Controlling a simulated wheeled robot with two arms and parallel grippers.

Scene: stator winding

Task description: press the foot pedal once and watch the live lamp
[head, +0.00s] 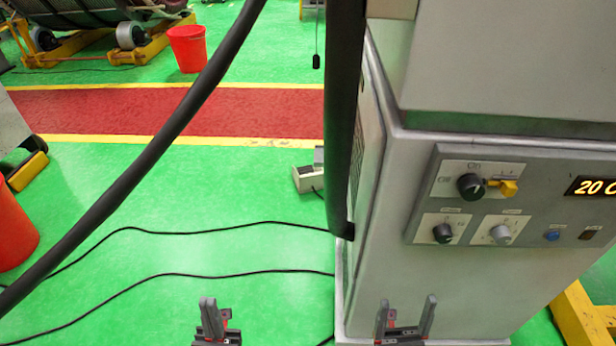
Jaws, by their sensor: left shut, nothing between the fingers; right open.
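A grey cabinet (430,280) stands at the right with a control panel (425,215) on its face. Which of these is the live lamp I cannot tell. A small pale box with a grey top (309,178), possibly the foot pedal, sits on the floor left of the cabinet. My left gripper (216,306) is shut and empty, low in view. My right gripper (407,304) is open and empty, in front of the cabinet's lower face.
A display (597,187) glows "20 C", cut off at the edge. A thick black hose (200,90) crosses the view. Thin black cables (200,273) run over the green floor. Red bins (188,48) stand at the back and left edge. A yellow frame (583,318) is lower right.

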